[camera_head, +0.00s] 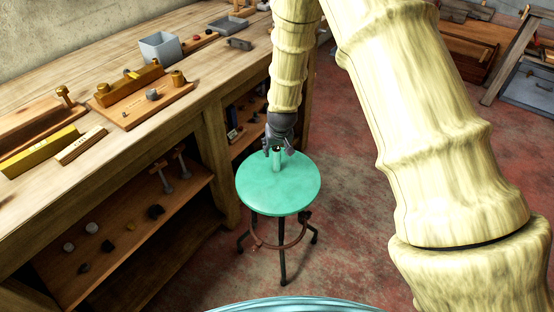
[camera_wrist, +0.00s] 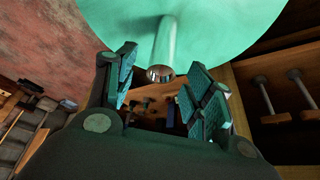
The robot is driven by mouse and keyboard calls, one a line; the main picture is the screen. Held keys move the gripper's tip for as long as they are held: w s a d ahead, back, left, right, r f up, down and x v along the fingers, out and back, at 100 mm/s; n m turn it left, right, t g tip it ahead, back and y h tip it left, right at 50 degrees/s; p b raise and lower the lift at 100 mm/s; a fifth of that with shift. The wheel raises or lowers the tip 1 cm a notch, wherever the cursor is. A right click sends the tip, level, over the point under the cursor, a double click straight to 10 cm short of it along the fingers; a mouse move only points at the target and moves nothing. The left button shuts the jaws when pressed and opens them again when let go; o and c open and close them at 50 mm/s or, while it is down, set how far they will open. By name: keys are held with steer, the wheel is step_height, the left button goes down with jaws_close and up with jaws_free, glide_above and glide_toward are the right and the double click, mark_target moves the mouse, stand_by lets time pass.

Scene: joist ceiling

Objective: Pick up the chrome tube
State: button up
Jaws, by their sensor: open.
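The chrome tube (camera_head: 277,160) stands upright on the round green stool seat (camera_head: 278,192), reflecting its green. In the wrist view the tube (camera_wrist: 163,50) shows between and just beyond the fingertips, its round open end towards me. My gripper (camera_head: 279,145) is above the seat at the tube's upper part. In the wrist view my gripper (camera_wrist: 164,82) has its two padded fingers apart, with nothing clamped between them. The fingers partly hide the tube's top in the head view.
A wooden workbench (camera_head: 110,75) runs along the left, with a shelf (camera_head: 130,225) of small parts below. On it are a grey bin (camera_head: 159,47) and wooden tool boards. The red-grey floor (camera_head: 345,210) right of the stool is clear.

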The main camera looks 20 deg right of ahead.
mark_target(276, 159)
steer(key=shift+p+x, duration=0.45)
steer(key=shift+x, duration=2.6)
steer(key=shift+s, duration=0.2)
jaws_close()
